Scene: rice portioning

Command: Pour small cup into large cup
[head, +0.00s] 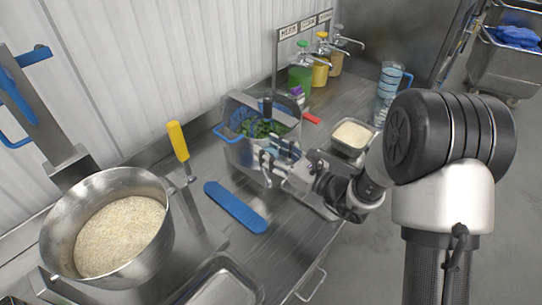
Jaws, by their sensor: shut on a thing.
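My gripper (272,160) is shut on a small bluish, see-through thing (287,149), which looks like the small cup. The fingers hide much of it, and I cannot see what is inside. It is held at the front side of a metal container (245,155) with green leaves in it. I cannot tell whether the two touch. A tall clear vessel with blue bands and a blue handle (391,82), perhaps the large cup, stands at the right rear of the counter, beyond my arm and apart from my gripper.
A large steel pot of rice (62,218) stands at left, near a yellow-handled tool (178,141). A blue flat utensil (236,207) lies on the counter. A metal tray of rice (345,151) is right of my gripper. Pump bottles (300,76) stand behind.

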